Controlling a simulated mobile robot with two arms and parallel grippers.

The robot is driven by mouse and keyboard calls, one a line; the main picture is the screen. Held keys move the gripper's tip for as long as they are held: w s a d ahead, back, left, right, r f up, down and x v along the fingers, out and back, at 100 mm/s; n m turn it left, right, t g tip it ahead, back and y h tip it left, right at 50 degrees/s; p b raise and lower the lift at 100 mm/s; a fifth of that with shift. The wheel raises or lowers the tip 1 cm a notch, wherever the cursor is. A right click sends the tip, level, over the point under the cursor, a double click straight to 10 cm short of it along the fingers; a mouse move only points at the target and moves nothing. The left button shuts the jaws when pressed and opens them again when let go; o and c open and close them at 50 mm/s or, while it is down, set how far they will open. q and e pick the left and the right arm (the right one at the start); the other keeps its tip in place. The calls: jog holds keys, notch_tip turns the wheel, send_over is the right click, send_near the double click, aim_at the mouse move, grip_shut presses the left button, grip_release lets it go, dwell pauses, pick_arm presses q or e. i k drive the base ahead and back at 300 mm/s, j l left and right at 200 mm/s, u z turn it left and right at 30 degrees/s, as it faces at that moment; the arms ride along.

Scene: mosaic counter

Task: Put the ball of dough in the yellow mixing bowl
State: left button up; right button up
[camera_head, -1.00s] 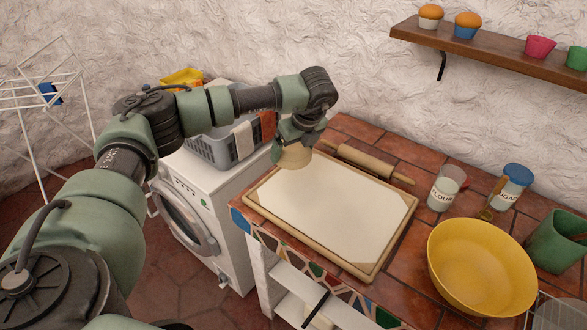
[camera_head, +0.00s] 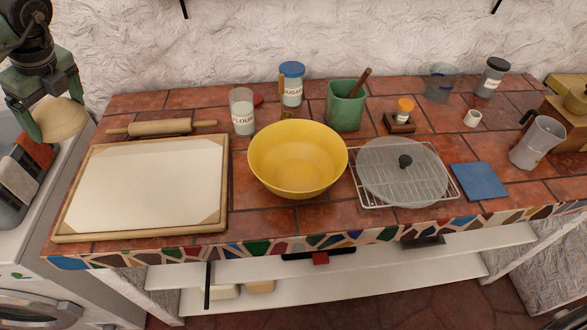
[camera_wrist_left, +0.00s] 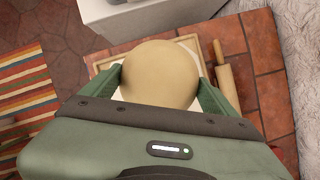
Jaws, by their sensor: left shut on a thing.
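The ball of dough (camera_head: 60,118) is pale tan and round, held in my left gripper (camera_head: 58,122) at the left of the head view. In the left wrist view the dough (camera_wrist_left: 160,72) sits between the two green fingers, which are shut on it. It is in the air, up and left of the pastry board. The yellow mixing bowl (camera_head: 298,160) stands on the tiled counter near the middle of the head view. Its inside looks empty. The bowl is well to the right of my left gripper. My right gripper is not in view.
A pastry board (camera_head: 140,195) and a rolling pin (camera_head: 160,127) lie left of the bowl. A flour jar (camera_head: 242,112), a sugar jar (camera_head: 291,85) and a green pot (camera_head: 345,107) stand behind it. A wire rack with a glass lid (camera_head: 402,172) is close on its right.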

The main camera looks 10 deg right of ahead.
aim_at(297, 175)
jog(key=k+l+z, duration=0.15)
jog(key=l+z, duration=0.15)
jog(key=l, duration=0.4)
jog(key=l+z, duration=0.25)
jog(key=l, duration=0.5)
jog(key=k, duration=0.05)
